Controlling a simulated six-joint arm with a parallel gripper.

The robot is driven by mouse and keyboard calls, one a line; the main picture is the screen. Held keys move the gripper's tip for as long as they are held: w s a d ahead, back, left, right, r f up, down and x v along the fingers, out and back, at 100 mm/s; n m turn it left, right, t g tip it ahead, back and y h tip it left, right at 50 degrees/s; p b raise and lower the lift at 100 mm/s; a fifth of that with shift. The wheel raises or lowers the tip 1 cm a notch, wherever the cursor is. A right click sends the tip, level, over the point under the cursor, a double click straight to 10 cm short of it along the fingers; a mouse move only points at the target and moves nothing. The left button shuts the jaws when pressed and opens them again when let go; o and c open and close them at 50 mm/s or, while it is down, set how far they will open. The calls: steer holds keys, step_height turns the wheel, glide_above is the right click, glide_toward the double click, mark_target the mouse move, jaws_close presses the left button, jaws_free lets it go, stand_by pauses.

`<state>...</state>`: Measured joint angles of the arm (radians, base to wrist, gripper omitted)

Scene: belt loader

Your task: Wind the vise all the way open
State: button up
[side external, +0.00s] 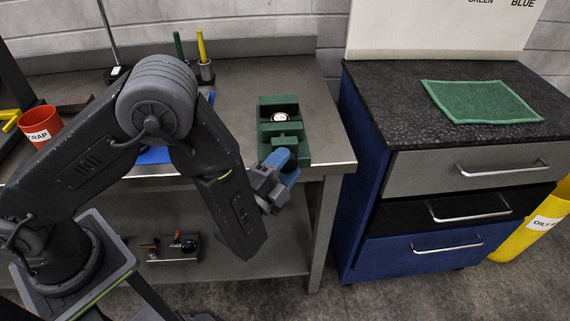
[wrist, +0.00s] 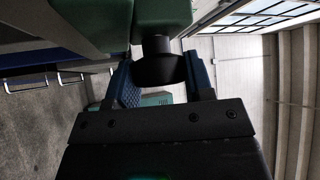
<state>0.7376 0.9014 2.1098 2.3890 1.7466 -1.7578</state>
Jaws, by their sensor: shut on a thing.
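The green vise (side external: 302,146) stands at the front right of the workbench, and its green body also shows at the top of the wrist view (wrist: 162,12). A pale-faced round part (side external: 279,116) sits in its gap. My gripper (side external: 273,178) is at the vise's front end. In the wrist view its two blue-padded fingers (wrist: 163,85) stand either side of the vise's black knob (wrist: 160,66) and are shut on it. The knob's shaft runs into the green body. My fingers hide much of the knob in the side view.
A dark-topped drawer cabinet (side external: 465,140) with a green mat (side external: 480,101) stands right of the bench. A red scrap cup (side external: 40,124) is at the left. Green and yellow handled tools (side external: 202,47) stand behind my arm. A lower shelf (side external: 225,250) holds small parts.

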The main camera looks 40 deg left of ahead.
steer(key=shift+a+n+t+y, duration=0.1)
steer(key=shift+n+t+y, duration=0.2)
steer(key=shift+n+y, duration=0.15)
steer(key=o, duration=0.9)
steer(key=shift+h, duration=0.25)
steer(key=v, duration=1.3)
steer(key=shift+s+f, duration=0.15)
steer(key=shift+s, duration=0.2)
